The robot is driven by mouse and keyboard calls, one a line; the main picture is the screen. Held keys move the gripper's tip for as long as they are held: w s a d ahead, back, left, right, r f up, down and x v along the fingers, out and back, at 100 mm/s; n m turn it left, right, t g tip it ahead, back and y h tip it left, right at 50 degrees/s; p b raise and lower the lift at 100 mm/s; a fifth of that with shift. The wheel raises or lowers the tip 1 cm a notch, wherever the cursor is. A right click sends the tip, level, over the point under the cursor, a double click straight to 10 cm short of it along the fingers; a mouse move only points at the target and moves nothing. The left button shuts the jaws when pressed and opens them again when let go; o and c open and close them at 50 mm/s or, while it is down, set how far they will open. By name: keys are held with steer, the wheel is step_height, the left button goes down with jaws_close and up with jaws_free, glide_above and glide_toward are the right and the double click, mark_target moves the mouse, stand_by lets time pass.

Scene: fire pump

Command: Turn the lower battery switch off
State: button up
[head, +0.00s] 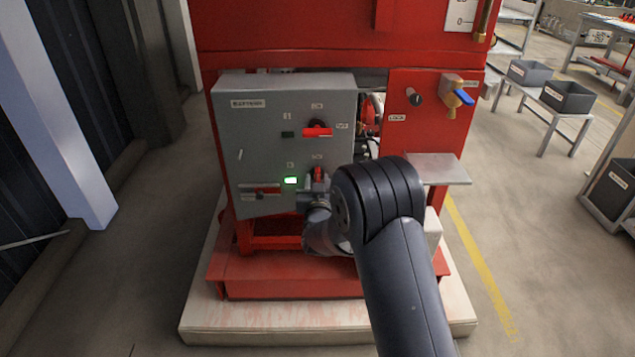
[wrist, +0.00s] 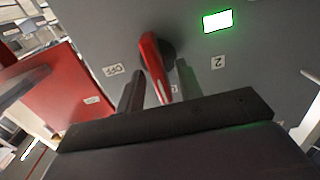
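The grey battery box (head: 262,150) carries two red-handled switches. The lower battery switch (head: 318,174) has its red handle about upright in the head view, beside a lit green lamp (head: 291,181). In the wrist view the red handle (wrist: 152,66) stands out between my fingers, with the OFF label (wrist: 113,70) to its left and the lit lamp (wrist: 217,20) at upper right. My gripper (wrist: 159,75) is open, one finger on each side of the handle with small gaps showing. In the head view my gripper (head: 317,200) is partly hidden by my wrist.
The upper switch (head: 317,132) lies level next to a dark lamp (head: 288,135). A red panel (head: 425,135) with a blue-levered valve (head: 461,97) and a metal shelf (head: 440,170) are right of the box. A red base frame (head: 290,280) lies below.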

steer(key=shift+c, duration=0.5)
jaws_close()
steer(key=shift+f+b, duration=0.15)
steer(key=shift+b, duration=0.6)
steer(key=m+b, duration=0.2)
steer(key=b, duration=0.1)
steer(key=shift+f+b, duration=0.2)
steer(key=shift+b, duration=0.15)
steer(key=m+b, duration=0.3)
steer(key=b, duration=0.3)
steer(key=shift+d+m, duration=0.15)
steer(key=shift+m, duration=0.25)
steer(key=shift+d+m+b, duration=0.2)
steer(key=shift+m+b, duration=5.8)
steer(key=shift+b, duration=0.85)
